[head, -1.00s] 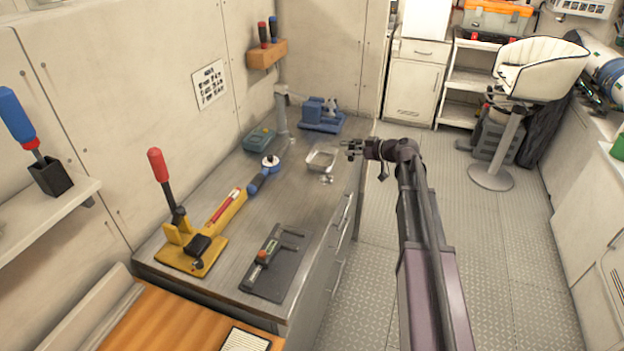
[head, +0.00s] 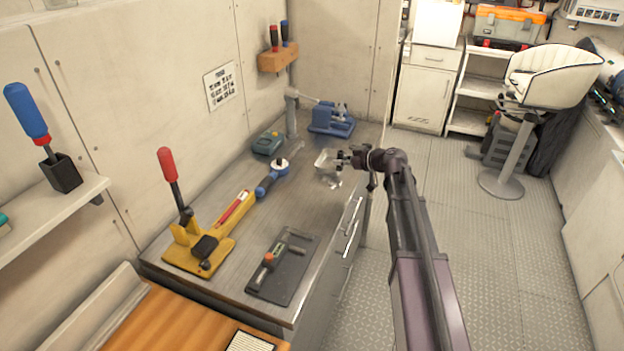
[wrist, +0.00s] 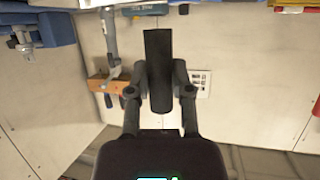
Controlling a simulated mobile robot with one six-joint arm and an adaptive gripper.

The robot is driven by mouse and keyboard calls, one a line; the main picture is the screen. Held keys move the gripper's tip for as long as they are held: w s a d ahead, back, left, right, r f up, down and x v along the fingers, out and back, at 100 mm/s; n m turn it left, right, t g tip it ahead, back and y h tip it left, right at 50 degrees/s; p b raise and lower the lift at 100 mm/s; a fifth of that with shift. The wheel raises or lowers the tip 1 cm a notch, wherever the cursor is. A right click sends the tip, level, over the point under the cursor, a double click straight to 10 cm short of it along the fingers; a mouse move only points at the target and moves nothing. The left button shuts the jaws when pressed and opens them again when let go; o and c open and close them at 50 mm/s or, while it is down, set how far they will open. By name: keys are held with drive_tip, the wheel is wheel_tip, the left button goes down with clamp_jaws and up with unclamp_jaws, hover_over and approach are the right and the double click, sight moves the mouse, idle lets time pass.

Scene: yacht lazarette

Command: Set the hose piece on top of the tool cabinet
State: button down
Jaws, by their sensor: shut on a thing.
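My gripper (head: 345,158) reaches out at the end of my arm, at the right edge of the grey-topped drawer bench in the head view. In the wrist view my gripper (wrist: 159,92) is shut on a dark, tube-like hose piece (wrist: 158,50), held between its two fingers. The hose piece is too small to make out in the head view. The drawer bench (head: 225,270) carries several tools. A white cabinet (head: 424,87) with a drawer and a door stands at the back. I cannot tell which of the two is the tool cabinet.
A blue vise (head: 332,122), a yellow lever tool (head: 200,250) and a dark plate with a gauge (head: 283,268) also stand there. Floor is open on the right, before a white seat (head: 545,80).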

drive_tip(key=s+a, duration=0.2)
drive_tip(key=a, duration=0.6)
drive_tip(key=shift+s+a+f+b, duration=0.25)
drive_tip(key=shift+s+f+b, duration=0.1)
drive_tip(key=shift+s+f, duration=0.1)
drive_tip(key=shift+a, duration=0.1)
drive_tip(key=shift+s+a+f+b, duration=0.2)
drive_tip(key=shift+a+f+b, duration=0.35)
drive_tip(key=shift+b, duration=0.05)
drive_tip(key=shift+f+b, duration=1.25)
drive_tip(key=shift+f, duration=0.05)
drive_tip(key=shift+f, duration=0.15)
